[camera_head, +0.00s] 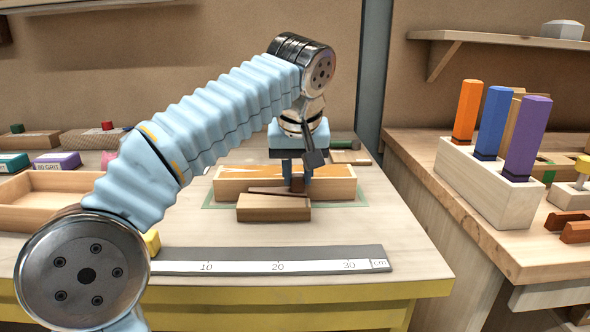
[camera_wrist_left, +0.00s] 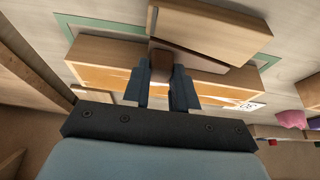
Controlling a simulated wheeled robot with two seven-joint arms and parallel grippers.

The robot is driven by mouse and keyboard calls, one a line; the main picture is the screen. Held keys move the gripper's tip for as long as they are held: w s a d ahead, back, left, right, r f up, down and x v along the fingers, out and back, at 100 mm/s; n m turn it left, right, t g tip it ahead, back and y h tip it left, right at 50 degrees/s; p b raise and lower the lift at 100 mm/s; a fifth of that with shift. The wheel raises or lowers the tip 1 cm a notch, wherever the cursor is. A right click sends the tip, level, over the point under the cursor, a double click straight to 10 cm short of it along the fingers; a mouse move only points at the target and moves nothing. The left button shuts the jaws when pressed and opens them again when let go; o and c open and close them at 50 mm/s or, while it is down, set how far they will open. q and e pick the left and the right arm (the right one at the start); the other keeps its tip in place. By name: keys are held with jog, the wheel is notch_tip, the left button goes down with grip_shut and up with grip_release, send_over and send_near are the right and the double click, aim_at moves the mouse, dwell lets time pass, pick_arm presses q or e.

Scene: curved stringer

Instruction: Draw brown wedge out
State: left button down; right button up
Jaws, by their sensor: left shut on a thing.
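My left gripper (camera_head: 297,176) is over the long light-wood piece (camera_head: 335,187), its fingers pointing down. It is shut on the brown wedge (camera_head: 298,185), a small dark-brown piece that shows between the fingertips. How deep the wedge sits is hidden by the fingers. A brown wooden block (camera_head: 273,209) lies close in front of the long piece. My right gripper is not in view.
A grey ruler (camera_head: 270,260) lies along the front of the table. An open wooden tray (camera_head: 40,220) is at left. On the right bench stands a white holder (camera_head: 487,190) with orange, blue and purple blocks. The table right of the work is clear.

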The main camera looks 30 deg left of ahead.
pick_arm(q)
jog(key=d, duration=0.1)
jog(key=w+d+p, duration=0.1)
jog(key=d, duration=0.1)
jog(key=d+p, duration=0.1)
jog(key=shift+w+d+r, duration=0.1)
jog(key=shift+w+d, duration=0.2)
jog(key=shift+w, duration=0.1)
jog(key=c, duration=0.9)
grip_release()
jog(key=shift+d, duration=0.1)
jog(key=shift+p+v, duration=1.15)
jog(key=shift+v, duration=5.65)
jog(key=shift+d, duration=0.1)
